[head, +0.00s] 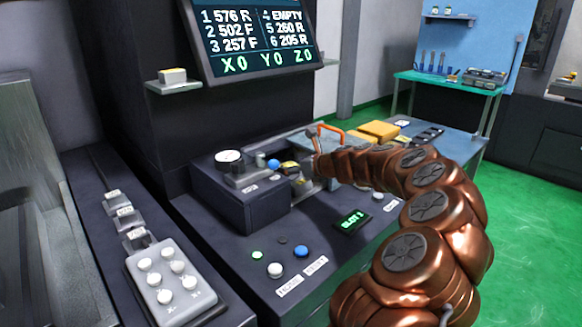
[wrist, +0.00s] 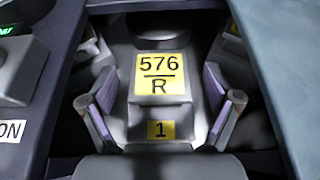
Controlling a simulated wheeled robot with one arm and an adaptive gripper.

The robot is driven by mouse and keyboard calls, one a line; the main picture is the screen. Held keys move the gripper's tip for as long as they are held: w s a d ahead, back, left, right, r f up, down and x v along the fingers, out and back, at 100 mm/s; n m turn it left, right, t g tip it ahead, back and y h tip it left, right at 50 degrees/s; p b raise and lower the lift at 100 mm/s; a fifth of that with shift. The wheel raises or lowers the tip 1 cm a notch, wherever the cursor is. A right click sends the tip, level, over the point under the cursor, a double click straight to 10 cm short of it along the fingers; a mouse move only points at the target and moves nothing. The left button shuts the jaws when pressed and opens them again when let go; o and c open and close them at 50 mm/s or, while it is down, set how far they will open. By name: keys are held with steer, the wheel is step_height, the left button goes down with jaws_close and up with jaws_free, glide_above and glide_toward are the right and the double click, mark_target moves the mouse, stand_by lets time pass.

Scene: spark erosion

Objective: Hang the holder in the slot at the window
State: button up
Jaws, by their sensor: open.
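In the wrist view a grey holder (wrist: 122,58) with a yellow label reading "576 R" sits in the middle. A smaller yellow label (wrist: 160,130) reading "1" is below it; I cannot tell if it is on the holder or its slot. My gripper (wrist: 160,108) is open, with one purple-padded finger on each side of the holder, apparently apart from it. In the head view my gripper (head: 300,174) is small and partly hidden by my arm, close to the dark console. A small green-lit display (head: 352,221) shows "SLOT" and a digit that is hard to read.
A large screen (head: 258,36) lists numbered slots; 4 reads "EMPTY". A dark block with a dial (head: 229,158), a blue knob (head: 273,164), an orange handle (head: 331,128) and yellow blocks (head: 379,130) surround the gripper. Buttons (head: 301,252) and a keypad (head: 168,280) are nearer.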

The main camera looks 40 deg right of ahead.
steer(key=v, duration=1)
steer(key=shift+s, duration=0.3)
steer(key=shift+d, duration=0.1)
stand_by(0.4)
